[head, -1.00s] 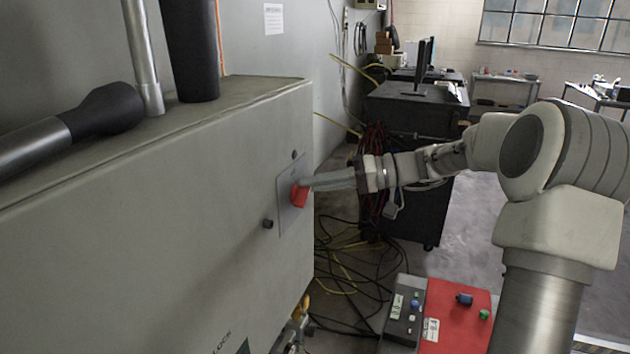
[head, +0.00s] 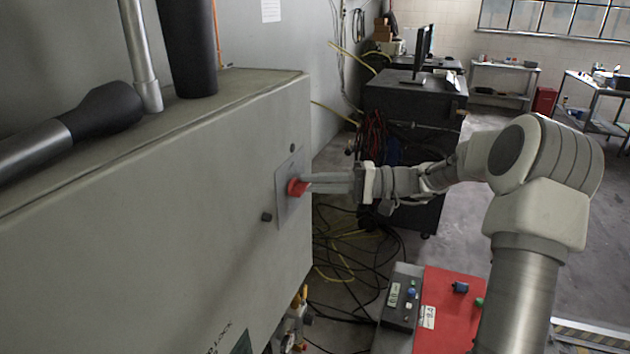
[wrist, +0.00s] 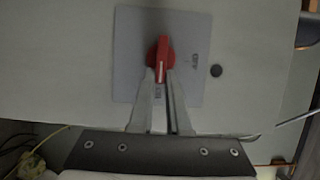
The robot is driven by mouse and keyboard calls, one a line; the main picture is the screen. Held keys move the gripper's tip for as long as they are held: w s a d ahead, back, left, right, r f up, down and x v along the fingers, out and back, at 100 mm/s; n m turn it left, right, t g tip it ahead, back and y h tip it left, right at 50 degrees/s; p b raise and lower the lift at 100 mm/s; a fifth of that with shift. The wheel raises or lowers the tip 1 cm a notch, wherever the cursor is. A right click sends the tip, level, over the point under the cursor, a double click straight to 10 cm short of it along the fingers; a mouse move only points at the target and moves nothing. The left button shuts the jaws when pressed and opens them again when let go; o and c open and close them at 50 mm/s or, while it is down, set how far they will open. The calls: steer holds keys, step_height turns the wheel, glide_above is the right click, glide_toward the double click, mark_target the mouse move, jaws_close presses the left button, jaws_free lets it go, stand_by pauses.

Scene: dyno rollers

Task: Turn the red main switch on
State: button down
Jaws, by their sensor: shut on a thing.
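The red main switch (head: 297,187) is a rotary knob on a light grey plate (head: 290,214) on the side of the large grey cabinet. In the wrist view the red knob (wrist: 161,58) sits at the middle of its plate (wrist: 190,30), with its handle and white line pointing along the picture's vertical. My gripper (head: 312,183) reaches it from the right. In the wrist view its two fingers (wrist: 160,82) are closed around the handle's lower part, one on each side. The fingertips hide part of the knob.
The grey cabinet (head: 170,215) fills the left. A black workbench (head: 410,100) with a monitor stands behind my arm. Cables (head: 345,255) lie on the floor, and a red control box (head: 450,305) is below my arm.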

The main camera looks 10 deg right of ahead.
steer(key=shift+a, duration=0.15)
steer(key=c, duration=0.9)
jaws_free()
steer(key=b+v, duration=0.2)
steer(key=v, duration=1.5)
steer(key=shift+w+d+f, duration=0.1)
steer(key=shift+d+f, duration=0.05)
steer(key=shift+d, duration=0.1)
